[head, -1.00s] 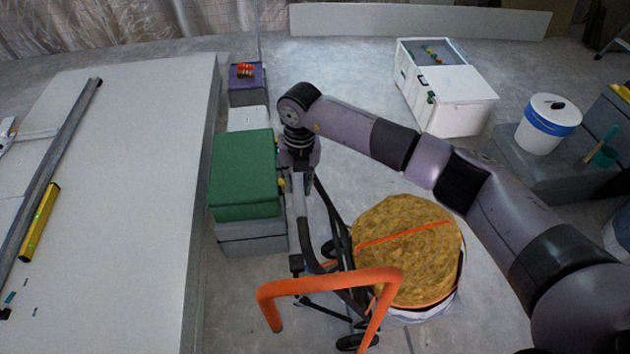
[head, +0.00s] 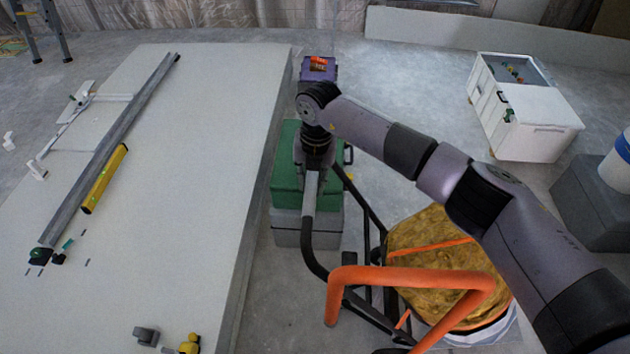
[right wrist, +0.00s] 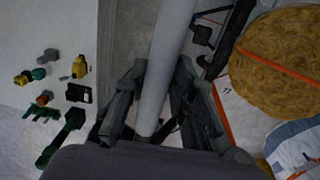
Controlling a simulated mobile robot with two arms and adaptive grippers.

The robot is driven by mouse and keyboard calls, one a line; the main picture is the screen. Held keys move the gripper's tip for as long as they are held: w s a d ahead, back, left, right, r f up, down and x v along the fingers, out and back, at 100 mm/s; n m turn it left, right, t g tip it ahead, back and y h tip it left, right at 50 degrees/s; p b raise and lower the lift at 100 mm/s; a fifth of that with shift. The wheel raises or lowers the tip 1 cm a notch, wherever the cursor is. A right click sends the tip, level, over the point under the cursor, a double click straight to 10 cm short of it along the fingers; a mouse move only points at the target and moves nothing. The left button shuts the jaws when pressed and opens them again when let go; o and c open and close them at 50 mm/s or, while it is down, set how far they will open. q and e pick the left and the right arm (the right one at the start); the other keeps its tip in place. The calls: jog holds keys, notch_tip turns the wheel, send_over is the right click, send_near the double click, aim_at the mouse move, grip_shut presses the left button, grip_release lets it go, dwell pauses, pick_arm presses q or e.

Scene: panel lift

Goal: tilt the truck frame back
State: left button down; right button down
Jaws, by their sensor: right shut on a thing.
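The truck frame (head: 310,230) is a dark bent tube frame with a grey upper bar, leaning near the green box. An orange U-shaped bar (head: 410,280) rises in front of it; how the two join is unclear. My right gripper (head: 315,165) is shut on the frame's grey bar, above the green box in the picture. In the right wrist view, the grey bar (right wrist: 172,60) runs between the two fingers of the right gripper (right wrist: 155,100). A tan round bundle (head: 440,240) with an orange strap stands beside the frame, partly covered by my arm. My left gripper is not in view.
The green box (head: 287,180) rests on a grey box (head: 295,228) beside the large pale panel (head: 190,200). A yellow level (head: 104,180) and a long grey bar lie on the panel. A white chest (head: 530,125) stands at the back right, with floor around it.

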jog(key=shift+s+d+f, duration=0.1)
jog(key=shift+s+f, duration=0.2)
jog(key=shift+f, duration=0.25)
jog(key=c, duration=1.8)
grip_release()
jog(key=o, duration=0.5)
jog(key=shift+w, duration=0.35)
jog(key=shift+c, duration=0.2)
jog(key=shift+s+r, duration=0.1)
jog(key=shift+r, duration=0.15)
notch_tip(320, 180, up, 12)
jog(key=shift+d, duration=0.35)
jog(key=shift+f, duration=0.2)
